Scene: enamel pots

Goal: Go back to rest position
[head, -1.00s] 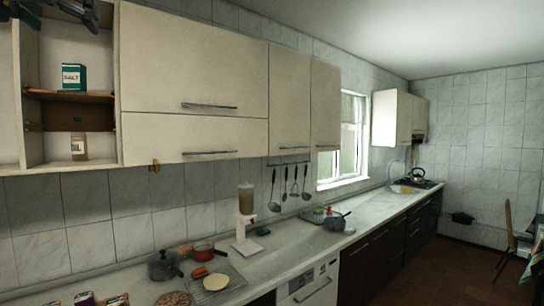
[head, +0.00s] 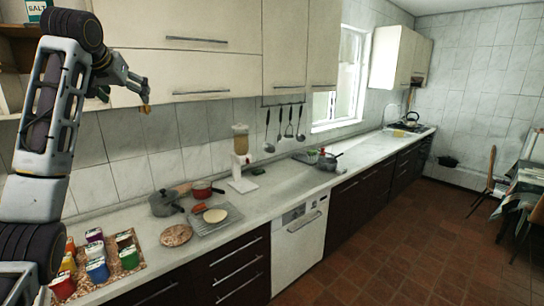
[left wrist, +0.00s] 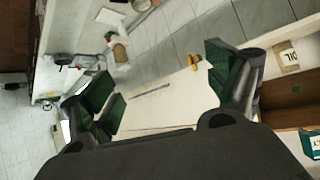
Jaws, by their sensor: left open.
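My left arm rises along the left edge of the head view. My left gripper (head: 128,84) is up in front of the wall cabinet (head: 185,60), near its lower left edge. In the left wrist view the two dark green fingers (left wrist: 165,88) are spread apart, with nothing between them but the pale cabinet behind. My right gripper is in neither view. A grey lidded pot (head: 165,203) and a red pot (head: 202,189) stand on the counter well below my left gripper.
Several coloured containers (head: 97,270) stand on the counter at lower left. A drink dispenser (head: 241,155) and a rack with a plate (head: 215,216) are further right. An open shelf holds a salt box (head: 38,10).

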